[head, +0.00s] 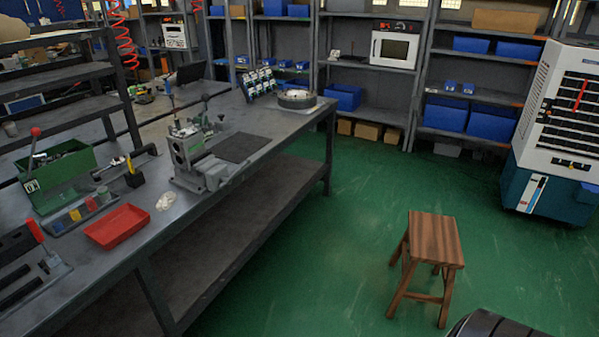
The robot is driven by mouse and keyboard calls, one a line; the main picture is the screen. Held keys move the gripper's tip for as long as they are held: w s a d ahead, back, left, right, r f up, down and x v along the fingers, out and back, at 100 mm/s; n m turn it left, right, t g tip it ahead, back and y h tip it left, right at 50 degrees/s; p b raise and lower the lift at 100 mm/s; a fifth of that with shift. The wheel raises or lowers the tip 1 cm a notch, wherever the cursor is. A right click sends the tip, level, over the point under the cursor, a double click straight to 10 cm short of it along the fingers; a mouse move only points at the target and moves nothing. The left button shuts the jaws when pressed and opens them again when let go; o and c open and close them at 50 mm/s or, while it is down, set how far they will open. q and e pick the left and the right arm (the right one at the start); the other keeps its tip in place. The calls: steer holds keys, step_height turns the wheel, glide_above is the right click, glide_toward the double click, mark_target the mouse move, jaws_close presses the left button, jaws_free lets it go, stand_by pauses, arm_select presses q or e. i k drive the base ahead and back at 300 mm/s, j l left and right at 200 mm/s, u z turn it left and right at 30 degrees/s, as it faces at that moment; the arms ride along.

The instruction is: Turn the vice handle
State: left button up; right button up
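A grey metal vice (197,160) stands on the long dark workbench (262,118), near the middle of its front edge. A block-like metal part sits upright in or on the vice; I cannot tell how it is held. Thin upright rods or levers rise behind it. The vice handle is too small to make out clearly. Neither of my grippers shows in the head view.
A red tray (117,227) and a green box (58,176) are on the bench left of the vice. A wooden stool (434,240) stands on the green floor. A white and teal machine (560,125) is at the right. Floor between bench and stool is clear.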

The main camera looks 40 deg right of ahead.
mark_target(225, 181)
steer(key=z, duration=0.9)
